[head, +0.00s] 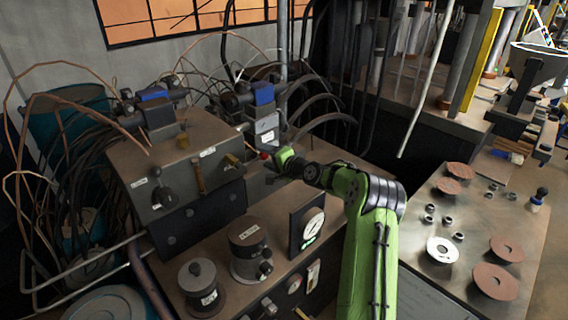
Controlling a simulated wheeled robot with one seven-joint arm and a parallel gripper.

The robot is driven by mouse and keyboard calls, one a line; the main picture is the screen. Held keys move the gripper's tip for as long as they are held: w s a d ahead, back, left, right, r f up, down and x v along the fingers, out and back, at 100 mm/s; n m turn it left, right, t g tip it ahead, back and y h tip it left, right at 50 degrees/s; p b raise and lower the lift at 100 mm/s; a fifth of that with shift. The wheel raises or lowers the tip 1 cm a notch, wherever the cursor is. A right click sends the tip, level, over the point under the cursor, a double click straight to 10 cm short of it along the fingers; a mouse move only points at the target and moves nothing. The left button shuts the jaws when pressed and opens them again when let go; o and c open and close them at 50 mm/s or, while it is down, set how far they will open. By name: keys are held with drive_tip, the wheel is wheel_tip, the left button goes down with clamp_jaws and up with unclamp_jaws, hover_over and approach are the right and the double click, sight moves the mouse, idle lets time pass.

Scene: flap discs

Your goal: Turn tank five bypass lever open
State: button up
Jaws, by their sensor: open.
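My green arm reaches up from the bottom centre of the head view. My gripper (276,158) points left, beside the right side of a grey-brown manifold block. A small red knob (264,155) shows right at the gripper's tip. It looks like a lever end, but I cannot tell whether it is between the fingers, touching or apart. The jaws are open and small in this view. The labels are too small to read, so I cannot tell which lever is tank five's.
Copper tubes and black hoses crowd behind and left. A table (425,265) at right holds brown discs (495,281), a white disc (442,250) and several small nuts.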

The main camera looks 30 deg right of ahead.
drive_tip(key=v, duration=1.2)
drive_tip(key=shift+r, duration=0.1)
